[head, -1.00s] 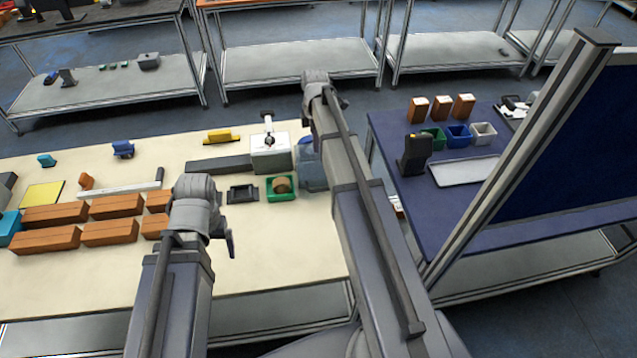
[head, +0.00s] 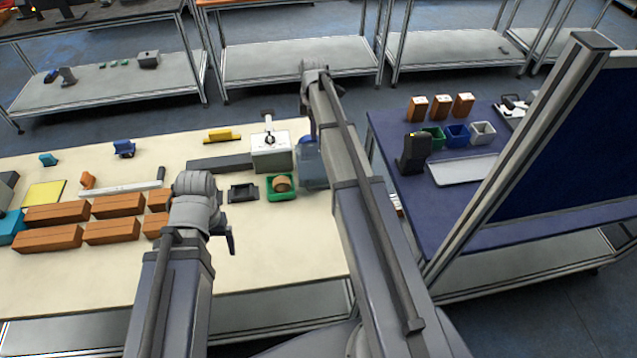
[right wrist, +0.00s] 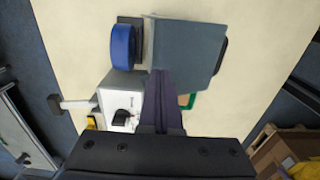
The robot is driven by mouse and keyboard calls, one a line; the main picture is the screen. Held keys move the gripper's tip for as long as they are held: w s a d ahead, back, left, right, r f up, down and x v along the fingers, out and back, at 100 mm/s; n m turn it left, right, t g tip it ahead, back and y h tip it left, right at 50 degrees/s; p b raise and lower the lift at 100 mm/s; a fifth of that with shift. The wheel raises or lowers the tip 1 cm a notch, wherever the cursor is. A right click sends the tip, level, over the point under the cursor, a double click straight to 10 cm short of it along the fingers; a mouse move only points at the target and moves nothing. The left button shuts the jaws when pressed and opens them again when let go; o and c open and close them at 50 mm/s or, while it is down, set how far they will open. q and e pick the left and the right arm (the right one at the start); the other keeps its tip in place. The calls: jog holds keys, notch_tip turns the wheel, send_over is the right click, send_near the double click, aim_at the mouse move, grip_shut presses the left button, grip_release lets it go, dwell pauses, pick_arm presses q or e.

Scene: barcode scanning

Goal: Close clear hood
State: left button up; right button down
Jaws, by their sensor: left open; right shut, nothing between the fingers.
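The clear hood (head: 312,168) shows in the head view as a bluish see-through shape right of the white machine (head: 270,158), partly hidden by my right arm. In the right wrist view it is a grey-blue panel (right wrist: 190,45) beside a round blue part (right wrist: 123,47). My right gripper (right wrist: 160,75) is shut and empty. Its tips overlap the panel's near left edge in that view; I cannot tell whether they touch. My left gripper (head: 231,240) is open and empty above the table's front part, away from the hood.
A green tray (head: 270,196) with a brown round item and a black holder (head: 242,193) sit in front of the white machine. Several brown boxes (head: 112,206) lie at the left. A blue table (head: 480,205) with bins stands right. The cream table's front is clear.

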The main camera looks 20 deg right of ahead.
jog(key=shift+w+d+r, duration=0.1)
jog(key=shift+w+d, duration=0.15)
jog(key=shift+w, duration=0.65)
jog(key=shift+w+d+f, duration=0.1)
jog(key=shift+w+d, duration=0.1)
jog(key=shift+w, duration=0.55)
jog(key=shift+w+d+f, duration=0.1)
jog(key=shift+w+d, duration=0.1)
jog(key=shift+w, duration=0.55)
jog(key=shift+w+d+f+b, duration=0.2)
jog(key=shift+w+f+b, duration=0.1)
jog(key=shift+w, duration=0.45)
jog(key=shift+w+d+f+b, duration=0.2)
jog(key=shift+w+b, duration=0.1)
jog(key=shift+w, duration=0.4)
jog(key=shift+r, duration=0.15)
